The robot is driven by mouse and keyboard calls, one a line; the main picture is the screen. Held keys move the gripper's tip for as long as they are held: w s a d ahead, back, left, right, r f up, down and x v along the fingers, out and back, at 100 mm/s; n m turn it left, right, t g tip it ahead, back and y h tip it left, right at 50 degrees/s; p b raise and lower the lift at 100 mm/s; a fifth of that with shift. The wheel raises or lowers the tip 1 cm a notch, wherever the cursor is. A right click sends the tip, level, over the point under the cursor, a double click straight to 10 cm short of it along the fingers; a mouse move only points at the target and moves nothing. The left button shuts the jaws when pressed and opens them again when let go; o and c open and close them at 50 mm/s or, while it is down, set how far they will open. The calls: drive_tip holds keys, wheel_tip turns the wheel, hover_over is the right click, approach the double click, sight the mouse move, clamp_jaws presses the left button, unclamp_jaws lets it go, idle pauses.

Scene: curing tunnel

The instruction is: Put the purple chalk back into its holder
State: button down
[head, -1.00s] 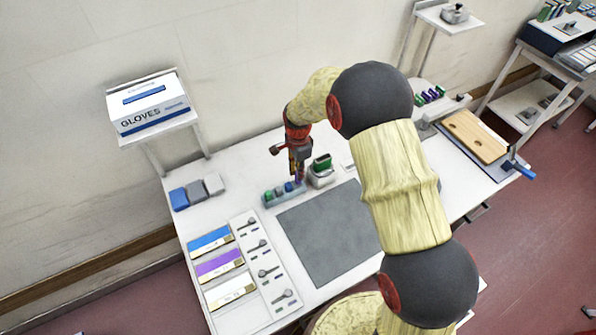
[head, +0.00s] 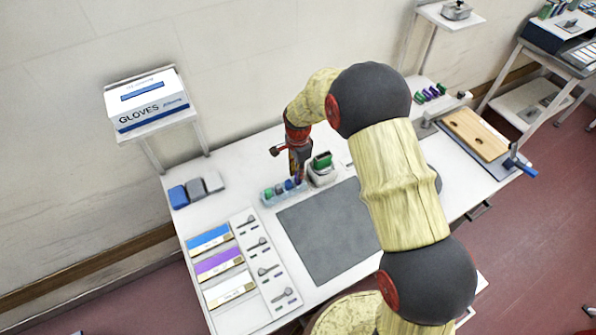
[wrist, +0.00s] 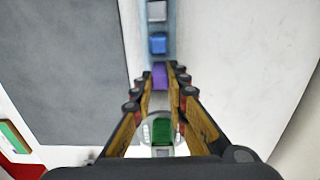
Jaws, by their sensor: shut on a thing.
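The purple chalk (wrist: 160,75) is between the fingertips of my gripper (wrist: 159,70), which is shut on it. The chalk holder (head: 268,202) is a pale blue strip on the table with green, grey and blue chalks standing in it. In the wrist view a blue chalk (wrist: 158,43) and a grey chalk (wrist: 157,11) stand in line beyond the purple one. In the head view my gripper (head: 298,176) points down at the right end of the holder. The fingers hide the chalk's lower end, so I cannot tell whether it is seated.
A pale container with a green block (head: 322,161) stands close right of my gripper. A dark grey mat (head: 325,230) lies in front of the holder. Blue and grey blocks (head: 196,191) sit to the left, and a glove box (head: 148,100) stands on a raised shelf behind.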

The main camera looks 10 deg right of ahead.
drive_tip(key=shift+f, duration=0.25)
drive_tip(key=c, duration=1.7)
unclamp_jaws()
drive_tip(key=shift+o, duration=0.2)
drive_tip(key=shift+r, duration=0.15)
drive_tip(key=shift+r+p, duration=1.9)
drive_tip(key=shift+r, duration=1.5)
